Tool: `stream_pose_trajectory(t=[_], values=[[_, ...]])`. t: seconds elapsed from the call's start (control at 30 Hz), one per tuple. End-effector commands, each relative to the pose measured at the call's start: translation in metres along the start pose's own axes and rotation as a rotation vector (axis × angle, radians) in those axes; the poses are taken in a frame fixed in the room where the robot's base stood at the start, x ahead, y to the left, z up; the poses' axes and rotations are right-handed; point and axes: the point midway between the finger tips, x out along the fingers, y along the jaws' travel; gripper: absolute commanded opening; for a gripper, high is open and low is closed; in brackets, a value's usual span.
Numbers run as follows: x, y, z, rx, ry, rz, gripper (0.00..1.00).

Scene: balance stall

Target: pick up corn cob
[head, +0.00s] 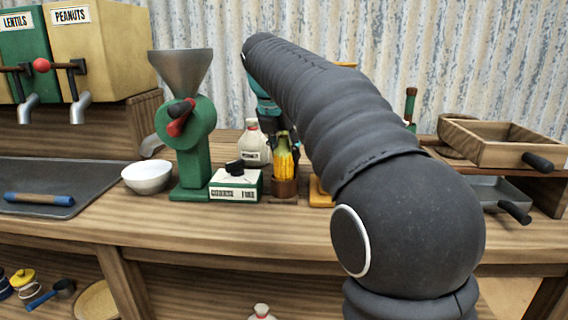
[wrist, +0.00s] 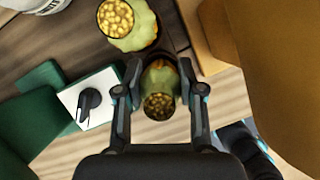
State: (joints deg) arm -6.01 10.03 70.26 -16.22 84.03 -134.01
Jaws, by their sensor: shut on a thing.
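The corn cob (head: 285,164), yellow with a green-brown husk, is upright above a small brown holder (head: 285,188) on the counter. Whether its lower end sits inside the holder or just over it, I cannot tell. My gripper (head: 284,142) comes down from above, with its fingers on both sides of the cob's upper part. In the wrist view my gripper (wrist: 160,97) is shut on the cob (wrist: 158,78), which is between the two fingers. My arm hides part of the counter behind and to the right.
A green-and-white box with a black knob (head: 236,184) stands close on the left. Beyond it are a green grinder (head: 190,150) and white bowl (head: 147,177). A white jug (head: 254,146) is behind. Another kernel-topped green thing (wrist: 128,40) is near the fingers. A wooden tray (head: 490,150) is right.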

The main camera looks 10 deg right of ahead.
Motion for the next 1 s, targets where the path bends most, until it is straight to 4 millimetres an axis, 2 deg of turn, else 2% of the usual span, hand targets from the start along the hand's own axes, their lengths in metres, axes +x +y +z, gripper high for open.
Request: stream_pose_trajectory(t=[0.27,0.6,1.0], values=[[-0.007,0.000,0.003,0.001,0.000,0.000,0.03],[-0.039,0.001,0.017,0.001,0.000,0.000,0.03],[-0.067,0.000,0.024,-0.001,-0.001,0.002,0.03]])
